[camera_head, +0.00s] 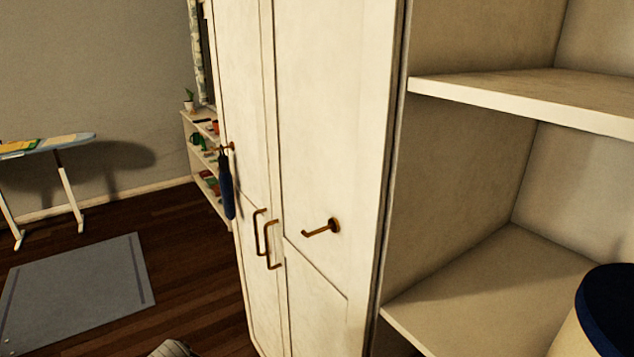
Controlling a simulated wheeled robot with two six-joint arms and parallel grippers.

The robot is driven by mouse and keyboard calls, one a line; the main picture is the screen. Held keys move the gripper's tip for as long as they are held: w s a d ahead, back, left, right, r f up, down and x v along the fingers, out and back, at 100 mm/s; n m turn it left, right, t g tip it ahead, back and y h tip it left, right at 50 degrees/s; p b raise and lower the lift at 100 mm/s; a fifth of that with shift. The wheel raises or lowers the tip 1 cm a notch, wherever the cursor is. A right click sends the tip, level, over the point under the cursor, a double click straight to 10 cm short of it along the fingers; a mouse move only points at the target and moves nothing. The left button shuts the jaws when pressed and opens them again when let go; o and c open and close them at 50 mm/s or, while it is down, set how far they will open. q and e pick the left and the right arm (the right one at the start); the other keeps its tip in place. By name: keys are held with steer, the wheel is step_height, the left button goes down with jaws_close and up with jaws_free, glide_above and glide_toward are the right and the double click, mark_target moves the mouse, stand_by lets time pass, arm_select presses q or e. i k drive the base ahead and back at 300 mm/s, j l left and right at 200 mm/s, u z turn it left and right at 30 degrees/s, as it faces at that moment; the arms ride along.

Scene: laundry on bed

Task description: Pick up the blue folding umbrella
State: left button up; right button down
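The blue folding umbrella (227,186) hangs from a brass hook (229,147) on the far door of the white wardrobe (340,110). It is dark blue, slim and closed, and hangs upright against the door. Neither of my grippers shows in the head view.
Brass handles (270,245) and an empty brass hook (321,228) stick out from the wardrobe doors. Open shelves (450,310) are at the right. A low shelf (190,130), a grey rug (75,290) and an ironing board (50,145) are at the left. Wooden floor (190,250) lies bare beside the rug.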

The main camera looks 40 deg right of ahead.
mark_target(225, 180)
steer(key=z, duration=0.7)
steer(key=i+j, duration=0.1)
steer(key=i, duration=0.2)
